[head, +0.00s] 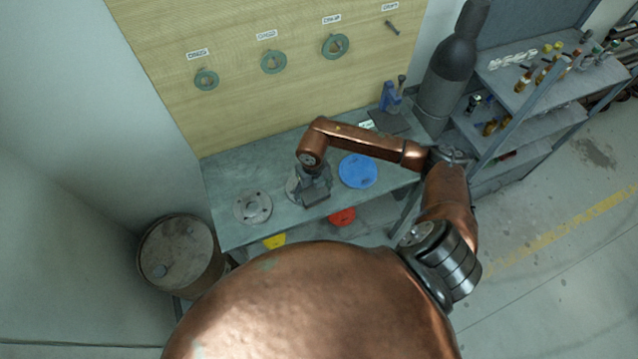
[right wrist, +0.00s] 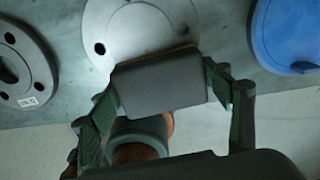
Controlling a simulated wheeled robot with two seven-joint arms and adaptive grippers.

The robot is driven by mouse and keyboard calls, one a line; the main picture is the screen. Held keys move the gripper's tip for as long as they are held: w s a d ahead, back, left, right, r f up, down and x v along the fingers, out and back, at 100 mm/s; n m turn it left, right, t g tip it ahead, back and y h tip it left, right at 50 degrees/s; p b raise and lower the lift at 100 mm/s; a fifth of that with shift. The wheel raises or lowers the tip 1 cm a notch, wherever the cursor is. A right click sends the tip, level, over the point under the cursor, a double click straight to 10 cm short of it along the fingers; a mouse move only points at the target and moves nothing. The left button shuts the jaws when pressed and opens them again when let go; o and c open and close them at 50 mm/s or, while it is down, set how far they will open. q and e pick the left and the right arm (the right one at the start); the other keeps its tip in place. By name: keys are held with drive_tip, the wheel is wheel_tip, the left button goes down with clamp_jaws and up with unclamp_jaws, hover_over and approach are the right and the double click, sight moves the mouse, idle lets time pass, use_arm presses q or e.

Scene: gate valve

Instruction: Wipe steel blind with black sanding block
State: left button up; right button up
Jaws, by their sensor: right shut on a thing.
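The steel blind (right wrist: 140,28) is a pale silver disc with bolt holes, lying flat on the bench; in the head view only its left edge (head: 292,188) shows beside my gripper. My right gripper (head: 313,186) is shut on the black sanding block (right wrist: 160,82), with one finger on each side. The block lies over the near part of the blind, its thin brownish edge toward the disc. I cannot tell whether the block touches the surface. The block and gripper hide part of the blind. My left gripper is not in view.
A grey flange with a centre hole (head: 252,208) lies left of the blind, and a blue disc (head: 357,171) lies right. The bench (head: 228,180) stands against a wooden board (head: 240,110). A rusty drum (head: 180,258) stands at left, a shelf rack (head: 530,125) at right.

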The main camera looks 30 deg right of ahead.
drive_tip(key=shift+w+a+r, duration=0.1)
drive_tip(key=shift+w+r, duration=0.05)
drive_tip(key=shift+r, duration=0.45)
drive_tip(key=shift+w+a+r, duration=0.1)
drive_tip(key=shift+r, duration=0.5)
drive_tip(key=shift+d+r+p, duration=0.25)
drive_tip(key=shift+r+p, duration=0.65)
drive_tip(key=shift+r, duration=0.1)
drive_tip(key=shift+s+r+p, duration=0.15)
drive_tip(key=shift+r+p, duration=0.25)
drive_tip(key=shift+r, duration=0.4)
drive_tip(key=shift+r+p, duration=0.4)
drive_tip(key=shift+r, duration=0.65)
